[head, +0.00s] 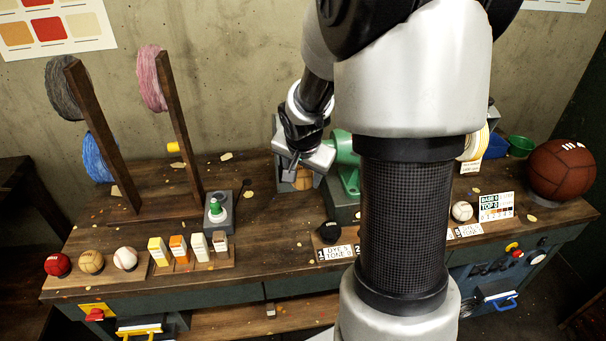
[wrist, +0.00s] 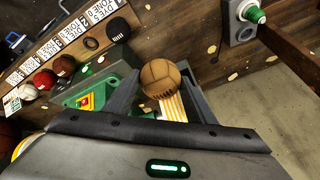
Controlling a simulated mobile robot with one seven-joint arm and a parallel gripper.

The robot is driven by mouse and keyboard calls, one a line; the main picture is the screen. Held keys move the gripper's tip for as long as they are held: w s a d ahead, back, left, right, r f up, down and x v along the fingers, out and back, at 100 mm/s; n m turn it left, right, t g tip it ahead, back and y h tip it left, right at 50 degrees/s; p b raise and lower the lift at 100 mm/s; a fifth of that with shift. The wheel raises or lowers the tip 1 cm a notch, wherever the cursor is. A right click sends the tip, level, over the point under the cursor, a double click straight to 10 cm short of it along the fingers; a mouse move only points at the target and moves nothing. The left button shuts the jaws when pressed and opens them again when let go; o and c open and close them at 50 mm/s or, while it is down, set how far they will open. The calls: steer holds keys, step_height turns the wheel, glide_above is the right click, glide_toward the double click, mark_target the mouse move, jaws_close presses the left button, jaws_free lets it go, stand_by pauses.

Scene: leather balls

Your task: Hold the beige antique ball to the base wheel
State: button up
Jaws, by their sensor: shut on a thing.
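My gripper (head: 297,176) is shut on a beige-brown panelled ball (head: 303,184) above the back middle of the bench. In the wrist view the ball (wrist: 165,77) sits between the two fingertips (wrist: 158,82). A green machine (head: 346,158) stands just right of the gripper in the head view; its green body (wrist: 100,92) shows left of the ball in the wrist view. A yellow and white striped surface (wrist: 172,107) lies close below the ball in the wrist view. I cannot tell whether this is the base wheel, or whether the ball touches it. My arm hides part of the machine.
A red ball (head: 58,264), a tan ball (head: 91,261) and a white ball (head: 125,258) sit at the front left. Dye blocks (head: 178,248) and a green-knobbed box (head: 218,212) stand nearby. Wooden spool posts (head: 180,125) rise at left. A large brown ball (head: 563,170) sits far right.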

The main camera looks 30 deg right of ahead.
steer(key=shift+w+r, duration=0.1)
steer(key=s+a+b, duration=0.1)
steer(key=s+b, duration=0.1)
steer(key=s, duration=0.4)
steer(key=shift+a+f, duration=0.2)
steer(key=shift+a, duration=0.15)
steer(key=shift+d, duration=0.1)
stand_by(0.6)
